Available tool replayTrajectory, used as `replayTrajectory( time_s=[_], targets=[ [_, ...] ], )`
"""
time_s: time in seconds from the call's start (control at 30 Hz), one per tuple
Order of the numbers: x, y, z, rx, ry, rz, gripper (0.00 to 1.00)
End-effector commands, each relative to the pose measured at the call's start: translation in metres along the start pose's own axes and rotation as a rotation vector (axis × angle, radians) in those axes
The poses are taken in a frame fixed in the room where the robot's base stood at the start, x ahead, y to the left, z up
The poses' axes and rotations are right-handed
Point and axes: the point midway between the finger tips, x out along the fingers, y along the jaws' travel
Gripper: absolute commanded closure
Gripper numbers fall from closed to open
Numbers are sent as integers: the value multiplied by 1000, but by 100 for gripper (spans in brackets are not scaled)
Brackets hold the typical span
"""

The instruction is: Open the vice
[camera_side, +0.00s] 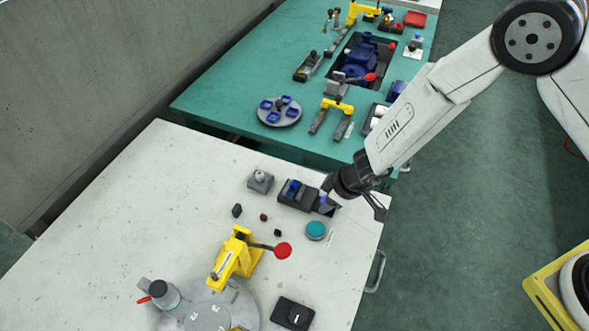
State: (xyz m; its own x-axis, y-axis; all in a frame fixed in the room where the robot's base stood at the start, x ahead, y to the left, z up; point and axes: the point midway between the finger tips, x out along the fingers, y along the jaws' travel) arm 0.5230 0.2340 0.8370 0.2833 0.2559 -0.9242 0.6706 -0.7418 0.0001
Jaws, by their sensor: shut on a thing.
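The vice (294,193) appears to be the low dark grey block with a blue part in it, lying near the right edge of the white table. My gripper (327,200) is at the vice's right end, pointing down and to the left. It is shut on a part at that end. A small patch of blue shows by the fingertips. The exact part held is too small and too covered by the gripper to make out.
A teal round button (316,231) lies just below the gripper. A grey block (260,181) stands left of the vice. A yellow clamp (234,254) with a red-knobbed lever stands nearer. Small dark pieces lie between. The green table (225,95) behind holds several fixtures.

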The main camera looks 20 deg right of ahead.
Motion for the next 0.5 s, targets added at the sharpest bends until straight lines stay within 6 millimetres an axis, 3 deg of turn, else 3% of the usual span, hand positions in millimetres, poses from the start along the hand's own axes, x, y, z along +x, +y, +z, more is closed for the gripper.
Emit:
replayTrajectory(
  time_s=[0.3, 0.33, 0.37, 0.5],
  targets=[
    [0, 0, 0, 0, 0, 1, 100],
    [0, 0, 0, 0, 0, 1, 41],
    [0, 0, 0, 0, 0, 1, 37],
    [0, 0, 0, 0, 0, 1, 37]
  ],
)
